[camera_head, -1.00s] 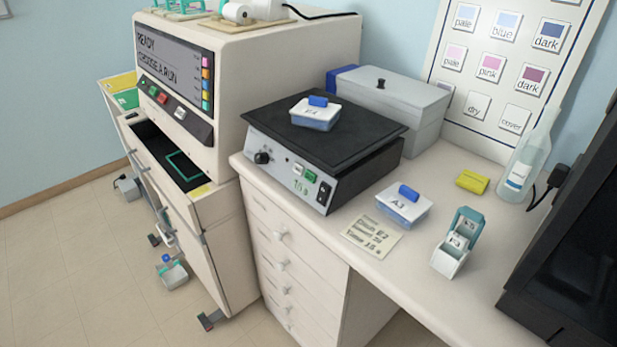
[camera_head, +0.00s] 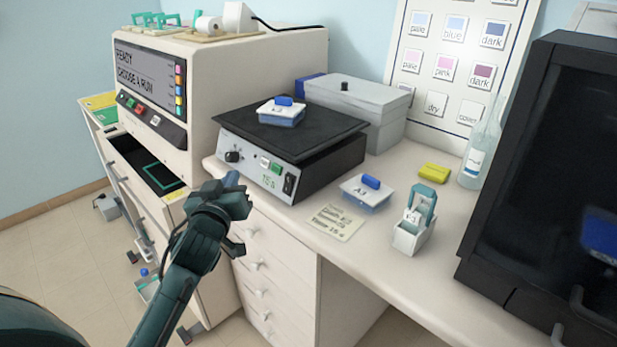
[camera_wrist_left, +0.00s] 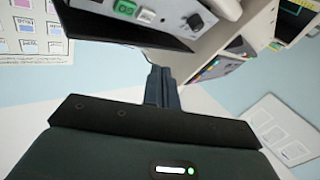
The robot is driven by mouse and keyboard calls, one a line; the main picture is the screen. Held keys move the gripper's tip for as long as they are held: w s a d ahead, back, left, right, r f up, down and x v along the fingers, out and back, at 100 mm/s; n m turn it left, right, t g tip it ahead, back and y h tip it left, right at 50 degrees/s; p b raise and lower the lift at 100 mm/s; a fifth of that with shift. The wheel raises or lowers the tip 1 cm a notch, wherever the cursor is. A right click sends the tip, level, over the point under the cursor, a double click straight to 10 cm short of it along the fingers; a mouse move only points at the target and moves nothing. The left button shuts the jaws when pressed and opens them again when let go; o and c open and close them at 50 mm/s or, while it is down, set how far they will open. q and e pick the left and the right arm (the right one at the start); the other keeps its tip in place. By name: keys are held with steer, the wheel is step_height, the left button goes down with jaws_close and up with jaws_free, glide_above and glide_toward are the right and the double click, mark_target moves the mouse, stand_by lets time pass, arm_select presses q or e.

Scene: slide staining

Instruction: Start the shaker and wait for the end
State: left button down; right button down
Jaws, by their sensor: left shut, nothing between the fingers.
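The shaker (camera_head: 290,135) stands on the counter with a black platform on top. A lidded dish with a blue handle (camera_head: 281,115) sits on the platform. My left gripper (camera_head: 231,181) is shut and empty, just in front of and below the panel's left part, apart from it. In the left wrist view the shut fingers (camera_wrist_left: 162,88) show below the shaker's panel (camera_wrist_left: 170,14). My right gripper is out of view.
A second lidded dish (camera_head: 367,192), a handwritten note (camera_head: 334,221), a white-and-teal slide holder (camera_head: 414,225), a yellow block (camera_head: 434,173) and a bottle (camera_head: 476,165) stand on the counter. A staining machine (camera_head: 200,85) is at left, a dark cabinet (camera_head: 535,165) at right.

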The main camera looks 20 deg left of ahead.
mark_target(276, 169)
arm_select(q)
steer(key=shift+w+r, duration=0.2)
steer(key=shift+r, duration=0.25)
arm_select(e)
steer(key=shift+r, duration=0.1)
arm_select(q)
steer(key=shift+a, duration=0.1)
steer(key=shift+f, duration=0.1)
